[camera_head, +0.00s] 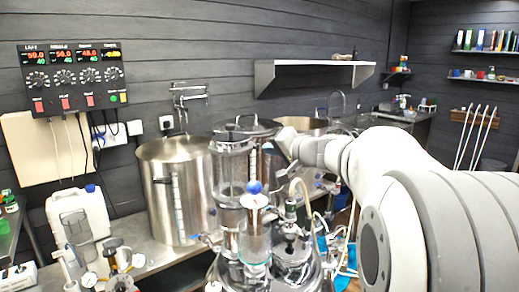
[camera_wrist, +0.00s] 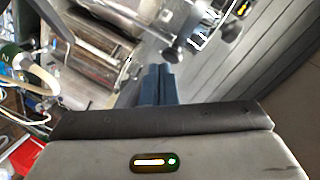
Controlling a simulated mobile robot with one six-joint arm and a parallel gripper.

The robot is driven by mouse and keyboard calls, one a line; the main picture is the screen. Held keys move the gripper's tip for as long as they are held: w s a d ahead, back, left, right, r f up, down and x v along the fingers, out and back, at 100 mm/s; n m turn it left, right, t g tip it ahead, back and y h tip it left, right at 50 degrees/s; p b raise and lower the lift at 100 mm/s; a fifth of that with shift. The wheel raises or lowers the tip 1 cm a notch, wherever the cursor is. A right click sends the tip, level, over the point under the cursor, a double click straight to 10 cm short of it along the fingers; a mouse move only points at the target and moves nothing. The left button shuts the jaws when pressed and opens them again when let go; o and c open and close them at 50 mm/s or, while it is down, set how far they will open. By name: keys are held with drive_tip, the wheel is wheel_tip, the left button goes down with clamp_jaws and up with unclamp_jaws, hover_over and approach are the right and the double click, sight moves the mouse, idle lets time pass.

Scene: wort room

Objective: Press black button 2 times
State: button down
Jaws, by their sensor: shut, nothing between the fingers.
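I cannot pick out a black button for certain in either view. A dark control panel (camera_head: 73,78) hangs on the wall at the upper left of the head view, with lit red and green displays, round dials, red switches and small green and yellow buttons. My gripper (camera_wrist: 158,82) is shut and empty, its dark blue fingers together in the wrist view. In the head view my arm reaches in from the right, and its end is in front of the steel vessels, well to the right of the panel.
A large steel pot (camera_head: 177,190) stands on the bench below the panel. A glass column with a blue ball (camera_head: 254,187) rises in front. A white jug (camera_head: 78,222) stands at the left. A wall shelf (camera_head: 314,75) juts out above. Pot and wall also show in the wrist view.

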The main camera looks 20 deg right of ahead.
drive_tip(key=shift+w+a+b, duration=0.2)
drive_tip(key=shift+a+b, duration=0.15)
drive_tip(key=shift+a, duration=0.1)
idle(0.6)
drive_tip(key=shift+d, duration=0.1)
drive_tip(key=shift+s+d+b, duration=0.4)
drive_tip(key=shift+d+b, duration=0.1)
drive_tip(key=shift+d, duration=0.2)
drive_tip(key=shift+d, duration=0.1)
drive_tip(key=d, duration=0.1)
drive_tip(key=s+d+b, duration=0.1)
drive_tip(key=d, duration=0.1)
drive_tip(key=s+d, duration=0.1)
drive_tip(key=shift+d+b, duration=0.15)
drive_tip(key=shift+b, duration=0.25)
idle(0.4)
